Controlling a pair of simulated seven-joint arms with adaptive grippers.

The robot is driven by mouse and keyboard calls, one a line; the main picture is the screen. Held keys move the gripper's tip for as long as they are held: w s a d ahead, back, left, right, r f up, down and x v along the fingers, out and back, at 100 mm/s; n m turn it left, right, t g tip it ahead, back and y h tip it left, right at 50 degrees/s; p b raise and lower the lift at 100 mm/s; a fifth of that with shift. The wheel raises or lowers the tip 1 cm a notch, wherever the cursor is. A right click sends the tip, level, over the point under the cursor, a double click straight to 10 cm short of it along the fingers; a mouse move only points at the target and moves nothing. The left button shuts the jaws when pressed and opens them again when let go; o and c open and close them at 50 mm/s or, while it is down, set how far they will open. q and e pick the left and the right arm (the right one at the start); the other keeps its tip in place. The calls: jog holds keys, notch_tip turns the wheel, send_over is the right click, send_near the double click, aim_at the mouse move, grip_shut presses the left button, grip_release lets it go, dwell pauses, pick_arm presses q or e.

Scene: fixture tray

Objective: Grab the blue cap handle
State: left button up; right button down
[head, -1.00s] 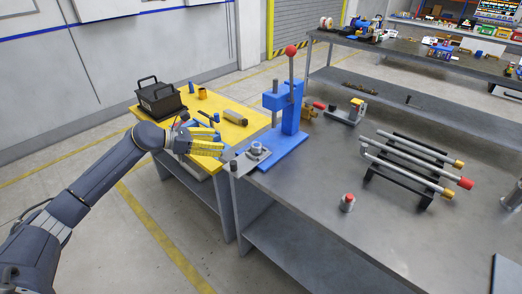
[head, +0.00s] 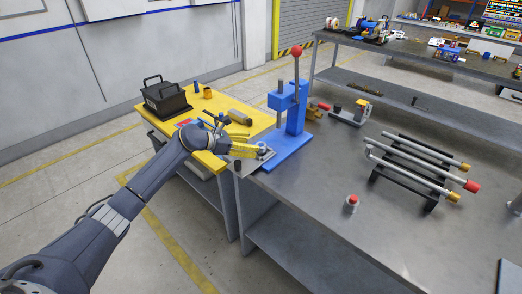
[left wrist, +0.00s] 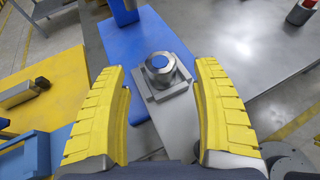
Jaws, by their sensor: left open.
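In the head view, this grey fixture (head: 266,154) is at the left corner of the steel bench, beside the blue press base. My left gripper (head: 256,150) is open, its yellow ribbed fingers pointing toward the piece. In the left wrist view the piece appears between and just beyond the two fingertips, with clear gaps on both sides. My right gripper is not in view.
The blue press (head: 293,105) with its red-knobbed lever stands just behind the fixture. The yellow table (head: 184,108) holds a black toolbox (head: 163,97) and loose tools. A red-topped cylinder (head: 351,203) and a rack of rods (head: 415,170) stand to the right on the bench.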

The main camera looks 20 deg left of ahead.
aim_at(259, 145)
pick_arm(q)
jog(key=shift+x, duration=2.6)
jog(key=shift+f, duration=0.1)
jog(key=shift+c, duration=0.3)
